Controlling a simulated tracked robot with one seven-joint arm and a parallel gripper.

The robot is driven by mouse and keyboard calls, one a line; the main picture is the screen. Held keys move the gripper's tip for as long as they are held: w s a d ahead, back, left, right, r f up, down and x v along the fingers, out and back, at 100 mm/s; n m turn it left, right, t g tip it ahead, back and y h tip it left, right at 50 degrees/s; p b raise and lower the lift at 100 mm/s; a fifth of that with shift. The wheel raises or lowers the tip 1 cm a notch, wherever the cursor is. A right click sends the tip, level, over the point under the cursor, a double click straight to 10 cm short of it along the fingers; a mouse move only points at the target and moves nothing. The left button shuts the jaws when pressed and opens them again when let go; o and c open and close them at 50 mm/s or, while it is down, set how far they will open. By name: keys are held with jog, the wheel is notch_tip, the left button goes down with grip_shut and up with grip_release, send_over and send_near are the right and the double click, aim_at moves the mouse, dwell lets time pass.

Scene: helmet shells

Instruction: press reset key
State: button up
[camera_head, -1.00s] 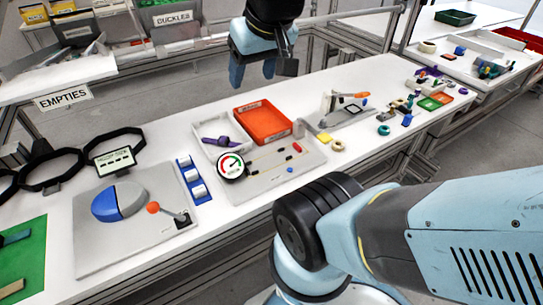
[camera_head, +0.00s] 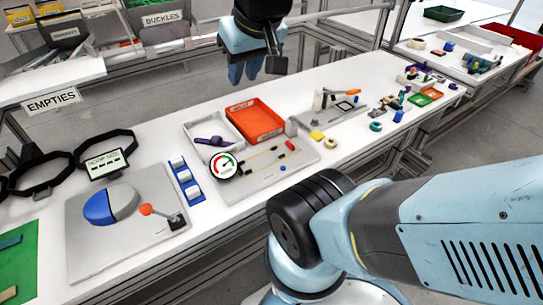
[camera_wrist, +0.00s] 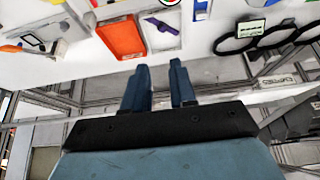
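No lettering on the keys is readable, so I cannot tell which one is the reset key. Part of a blue strip also shows at the top of the wrist view (camera_wrist: 201,8). My gripper (camera_head: 244,74) hangs in the air beyond the table's far edge, well away from the keys. In the wrist view its two blue fingers (camera_wrist: 160,70) are apart with nothing between them.
A lever with an orange knob (camera_head: 146,210) stands close to the keys. A round gauge (camera_head: 223,166) and a grey board (camera_head: 262,185) lie to their right. A white tray (camera_head: 190,128) and an orange tray (camera_head: 279,118) sit behind. A display (camera_head: 106,163) stands at left.

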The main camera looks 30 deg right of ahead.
grip_shut()
dwell(1.1)
